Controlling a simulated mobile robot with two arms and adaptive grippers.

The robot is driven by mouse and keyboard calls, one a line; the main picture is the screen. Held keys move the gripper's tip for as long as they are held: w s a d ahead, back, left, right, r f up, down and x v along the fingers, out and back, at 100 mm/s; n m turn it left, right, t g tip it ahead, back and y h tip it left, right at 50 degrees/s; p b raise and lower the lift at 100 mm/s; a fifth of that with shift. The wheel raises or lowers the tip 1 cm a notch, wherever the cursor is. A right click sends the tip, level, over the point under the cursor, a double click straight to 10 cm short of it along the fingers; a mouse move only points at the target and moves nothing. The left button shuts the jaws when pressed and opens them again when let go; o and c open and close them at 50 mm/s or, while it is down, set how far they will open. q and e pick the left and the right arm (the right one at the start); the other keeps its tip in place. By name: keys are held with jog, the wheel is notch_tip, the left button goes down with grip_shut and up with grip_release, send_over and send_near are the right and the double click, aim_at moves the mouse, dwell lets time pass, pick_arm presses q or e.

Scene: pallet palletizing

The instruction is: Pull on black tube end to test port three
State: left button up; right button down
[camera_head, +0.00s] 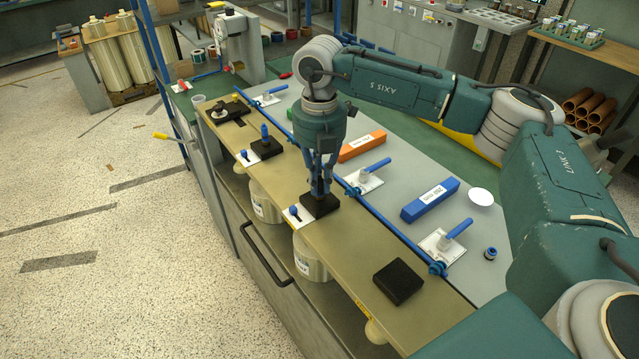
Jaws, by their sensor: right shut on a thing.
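My right gripper (320,190) points straight down over a black block (326,206) on the beige front strip of the bench, the third block counting from the far end. It is shut on a small piece at the top of this block. The fingers hide most of that piece, which fits the black tube end at port three; its colour and seating cannot be made out. A white card (297,214) with a small blue knob lies left of the block. My left gripper is not in view.
Other black blocks (267,148) (398,281) sit along the strip. A blue rail (380,224) runs behind, with blue-handled valves (448,237). An orange bar (362,146) and a blue bar (430,200) lie on the grey top. The floor left is largely clear.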

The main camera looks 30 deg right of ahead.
jog(key=shift+w+r, duration=0.15)
dwell(0.3)
jog(key=c, duration=1.7)
grip_release()
notch_tip(320, 180, up, 12)
jog(key=shift+f, duration=0.15)
